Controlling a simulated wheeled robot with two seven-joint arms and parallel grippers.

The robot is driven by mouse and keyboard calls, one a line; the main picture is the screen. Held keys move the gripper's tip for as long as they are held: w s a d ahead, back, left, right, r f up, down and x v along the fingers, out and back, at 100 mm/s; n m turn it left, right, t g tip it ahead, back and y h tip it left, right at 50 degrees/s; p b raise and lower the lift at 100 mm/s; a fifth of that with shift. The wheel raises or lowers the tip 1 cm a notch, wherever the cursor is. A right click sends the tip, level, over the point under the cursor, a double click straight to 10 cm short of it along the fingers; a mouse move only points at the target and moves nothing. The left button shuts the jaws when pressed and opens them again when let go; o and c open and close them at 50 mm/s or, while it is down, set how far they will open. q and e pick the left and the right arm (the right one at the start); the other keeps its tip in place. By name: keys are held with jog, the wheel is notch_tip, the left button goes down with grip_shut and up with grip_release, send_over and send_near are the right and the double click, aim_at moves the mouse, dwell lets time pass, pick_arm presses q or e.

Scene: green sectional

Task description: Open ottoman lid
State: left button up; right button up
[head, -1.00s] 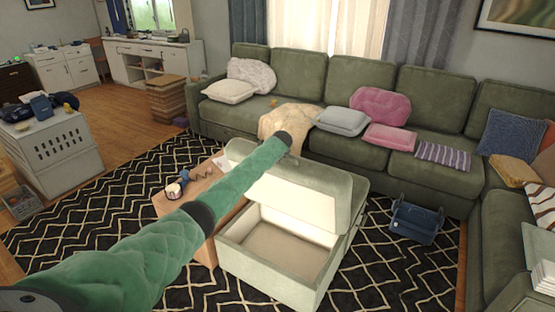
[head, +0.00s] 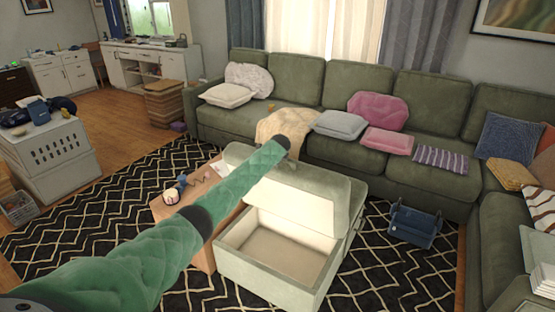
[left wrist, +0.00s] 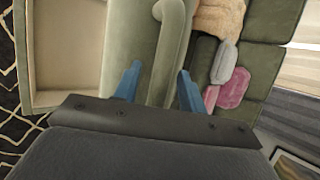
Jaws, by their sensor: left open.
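The green ottoman (head: 262,276) stands on the patterned rug, with its beige inside (head: 285,247) showing empty. Its lid (head: 310,192) is raised and tilted back toward the sofa, pale underside facing me. My left arm reaches across the coffee table to the lid's left part, and its gripper end is mostly hidden behind the sleeve in the head view. In the left wrist view, my left gripper's blue fingers (left wrist: 158,90) are apart, with the lid (left wrist: 160,45) beyond and between them. I cannot tell whether they touch it. My right gripper is not in view.
A wooden coffee table (head: 172,207) with small items stands left of the ottoman. The green sectional (head: 420,178) with cushions runs behind and to the right. A blue caddy (head: 415,224) sits on the rug right of the ottoman. A white crate (head: 55,165) stands far left.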

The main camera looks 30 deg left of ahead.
pick_arm(q)
jog(key=shift+s+d+r, duration=0.25)
jog(key=shift+s+r, duration=0.15)
jog(key=b+v, duration=0.1)
jog(key=v, duration=0.3)
jog(key=shift+s+r+b, duration=0.1)
jog(key=shift+r+b, duration=0.1)
jog(key=shift+b, duration=0.1)
jog(key=shift+v, duration=0.95)
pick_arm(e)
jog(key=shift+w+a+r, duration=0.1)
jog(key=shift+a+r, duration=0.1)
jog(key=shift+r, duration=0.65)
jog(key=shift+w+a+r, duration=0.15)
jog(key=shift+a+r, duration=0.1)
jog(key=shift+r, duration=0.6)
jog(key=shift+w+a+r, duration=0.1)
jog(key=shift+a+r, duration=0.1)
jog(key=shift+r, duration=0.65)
